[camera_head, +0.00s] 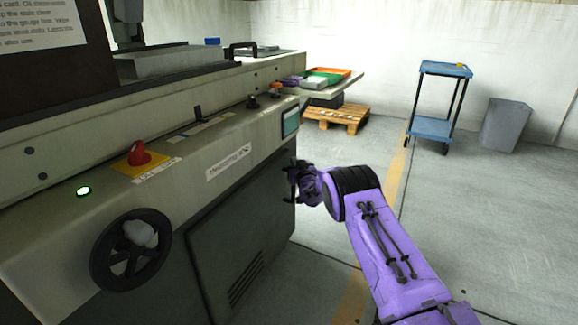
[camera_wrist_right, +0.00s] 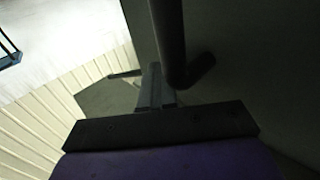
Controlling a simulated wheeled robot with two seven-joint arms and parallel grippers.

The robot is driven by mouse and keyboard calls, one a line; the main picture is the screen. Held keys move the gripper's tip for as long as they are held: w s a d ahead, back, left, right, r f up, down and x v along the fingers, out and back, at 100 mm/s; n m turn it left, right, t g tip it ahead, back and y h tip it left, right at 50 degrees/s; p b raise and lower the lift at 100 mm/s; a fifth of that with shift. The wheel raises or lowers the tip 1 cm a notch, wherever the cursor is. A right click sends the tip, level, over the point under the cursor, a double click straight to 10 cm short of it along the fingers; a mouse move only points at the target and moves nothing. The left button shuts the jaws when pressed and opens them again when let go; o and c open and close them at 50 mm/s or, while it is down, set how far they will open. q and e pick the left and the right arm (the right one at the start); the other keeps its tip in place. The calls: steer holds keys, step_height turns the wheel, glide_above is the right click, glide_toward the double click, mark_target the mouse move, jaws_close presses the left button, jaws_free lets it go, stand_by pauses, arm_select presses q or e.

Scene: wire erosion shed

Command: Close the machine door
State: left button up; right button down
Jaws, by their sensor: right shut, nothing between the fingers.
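The machine door (camera_head: 240,225) is a dark grey panel with vent slots, low on the front of the grey machine. It looks about flush with the machine front; I cannot tell whether a small gap remains. My right gripper (camera_head: 292,184), on the purple arm, is at the door's far edge, with its fingers shut and empty. In the right wrist view the gripper (camera_wrist_right: 155,92) shows beside a dark bar, apparently the door handle (camera_wrist_right: 170,40). Whether they touch is unclear. My left gripper is out of view.
A black handwheel (camera_head: 103,262), a red knob (camera_head: 138,154) and a lit green button (camera_head: 84,191) are on the machine front. A wooden pallet (camera_head: 337,117), blue trolley (camera_head: 432,127) and grey bin (camera_head: 506,125) stand behind. The floor to the right is clear.

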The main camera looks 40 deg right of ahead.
steer(key=shift+w+a+r, duration=0.3)
steer(key=shift+w+r, duration=0.2)
steer(key=shift+w, duration=0.05)
steer(key=s+d+p, duration=0.2)
steer(key=s, duration=0.5)
steer(key=s+d+p, duration=0.3)
steer(key=s, duration=0.3)
steer(key=shift+s+d+f, duration=0.3)
steer(key=shift+s+f, duration=0.05)
steer(key=shift+f, duration=0.1)
